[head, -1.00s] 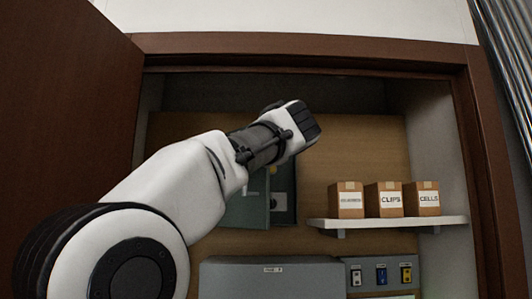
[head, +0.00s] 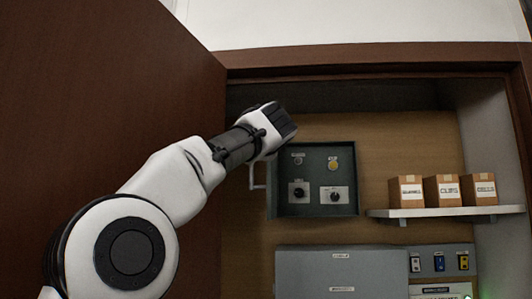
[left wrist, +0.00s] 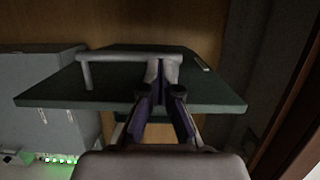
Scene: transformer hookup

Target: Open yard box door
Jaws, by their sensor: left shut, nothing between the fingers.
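The yard box (head: 315,209) is a dark green box on the cabinet's back panel, with knobs and a yellow button showing inside. Its door (left wrist: 110,95) stands wide open; in the head view it is nearly edge-on at the box's left side. The pale bar handle (head: 257,187) sticks out to the left, and it also shows in the left wrist view (left wrist: 120,57). My left gripper (left wrist: 162,70) is shut and empty, its fingertips overlapping the right end of the handle; I cannot tell whether they touch. In the head view its fingers are hidden behind my wrist. My right gripper is out of view.
A brown cabinet door (head: 110,90) stands open at left. A shelf (head: 440,212) with three small cartons is to the right. A grey cabinet (head: 340,265) and a switch panel (head: 440,262) sit below. Wooden backing is clear between box and shelf.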

